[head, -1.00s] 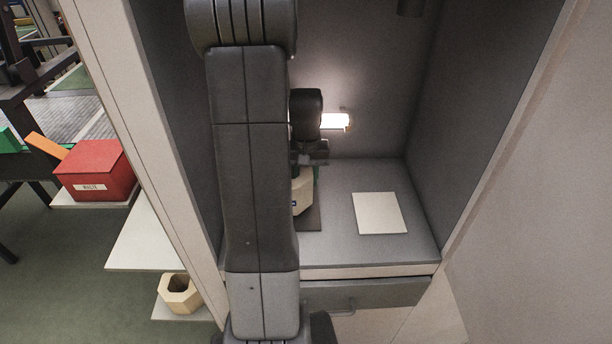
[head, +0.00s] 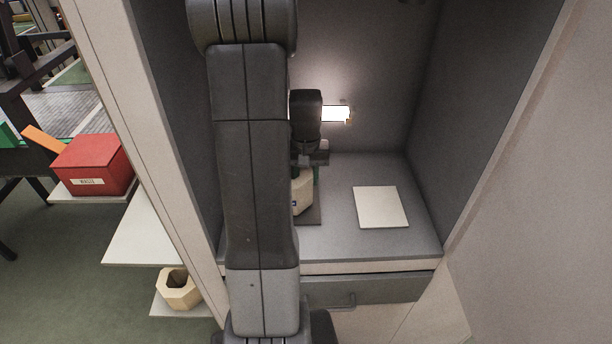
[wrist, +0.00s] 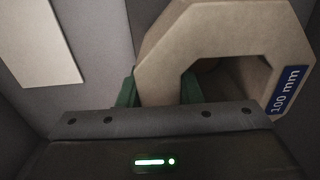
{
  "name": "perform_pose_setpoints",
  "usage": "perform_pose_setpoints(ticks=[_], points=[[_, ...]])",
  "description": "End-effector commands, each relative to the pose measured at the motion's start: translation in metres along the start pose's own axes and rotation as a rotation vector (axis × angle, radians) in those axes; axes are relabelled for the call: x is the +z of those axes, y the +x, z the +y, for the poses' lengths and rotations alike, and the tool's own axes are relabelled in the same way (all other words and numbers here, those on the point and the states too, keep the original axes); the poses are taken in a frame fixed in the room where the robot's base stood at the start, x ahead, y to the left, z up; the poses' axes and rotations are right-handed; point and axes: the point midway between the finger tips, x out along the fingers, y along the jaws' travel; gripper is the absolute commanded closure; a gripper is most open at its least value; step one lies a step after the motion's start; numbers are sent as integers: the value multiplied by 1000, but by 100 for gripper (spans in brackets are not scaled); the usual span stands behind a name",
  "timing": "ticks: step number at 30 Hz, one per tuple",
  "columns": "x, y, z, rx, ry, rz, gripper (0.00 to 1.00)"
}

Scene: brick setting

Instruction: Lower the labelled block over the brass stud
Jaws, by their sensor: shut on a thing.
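The labelled block is a tan, many-sided ring with a large opening and a blue "100 mm" label; it shows in the wrist view (wrist: 165,50) and partly in the head view (head: 303,190). My gripper (wrist: 160,92) is shut on the block's near wall, with green fingertips on either side of that wall. In the head view my gripper (head: 309,170) is above the block, inside the grey cabinet. My arm hides the block's left part. I cannot make out the brass stud in either view. Whether the block touches the surface below is not clear.
A dark plate (head: 313,214) lies under the block on the cabinet floor. A pale square panel (head: 381,207) lies to its right. A lit lamp (head: 336,114) is on the back wall. Cabinet walls close in both sides. Outside left are a red box (head: 93,165) and another tan ring (head: 178,289).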

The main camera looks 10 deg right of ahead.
Motion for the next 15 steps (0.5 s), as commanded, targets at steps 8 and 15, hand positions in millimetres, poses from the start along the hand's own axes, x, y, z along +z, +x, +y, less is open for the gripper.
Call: perform_pose_setpoints(ticks=[8, 15], points=[[-1, 7, 0, 0, 0, 3, 100], [-1, 8, 0, 0, 0, 2, 43]])
